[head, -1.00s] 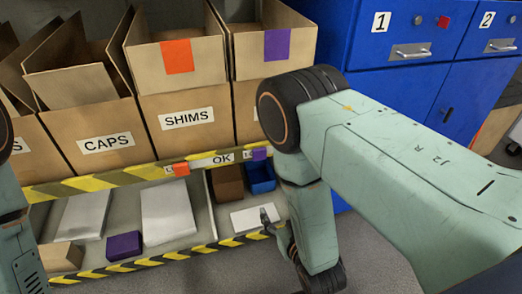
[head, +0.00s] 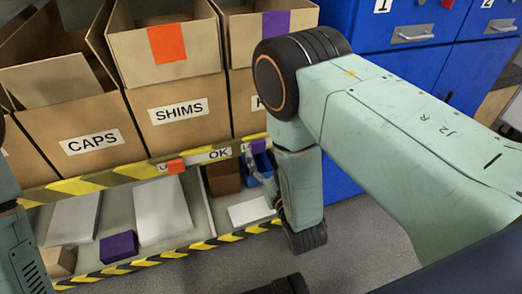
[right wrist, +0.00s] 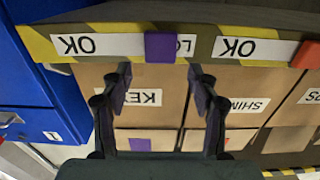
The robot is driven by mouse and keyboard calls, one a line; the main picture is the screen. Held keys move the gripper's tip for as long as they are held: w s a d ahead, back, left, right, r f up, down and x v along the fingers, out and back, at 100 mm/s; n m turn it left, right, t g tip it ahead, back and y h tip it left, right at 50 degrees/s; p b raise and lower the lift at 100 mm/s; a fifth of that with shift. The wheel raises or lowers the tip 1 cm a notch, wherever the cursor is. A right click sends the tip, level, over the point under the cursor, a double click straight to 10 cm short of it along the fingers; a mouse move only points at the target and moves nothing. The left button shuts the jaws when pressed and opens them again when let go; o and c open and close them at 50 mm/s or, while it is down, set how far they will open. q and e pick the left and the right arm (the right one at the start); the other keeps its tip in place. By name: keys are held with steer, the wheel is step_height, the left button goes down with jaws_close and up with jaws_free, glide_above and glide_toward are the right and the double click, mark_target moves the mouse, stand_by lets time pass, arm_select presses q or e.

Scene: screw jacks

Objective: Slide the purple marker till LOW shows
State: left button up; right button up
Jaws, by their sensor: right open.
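The purple marker (head: 258,146) sits on the yellow-black striped rail (head: 100,181) at the shelf's front edge. In the head view my right gripper (head: 254,168) is just below the marker. My left gripper is out of view.
An orange marker (head: 176,166) sits farther left on the rail. Cardboard boxes labelled CAPS (head: 70,125) and SHIMS (head: 185,115) stand above. A blue cabinet (head: 400,65) is at right.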

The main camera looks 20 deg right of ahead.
mark_target(258, 146)
steer(key=shift+w+r+b, duration=0.1)
steer(key=shift+w+b, duration=0.25)
steer(key=shift+w, duration=1.05)
steer(key=shift+c, duration=0.3)
jaws_close()
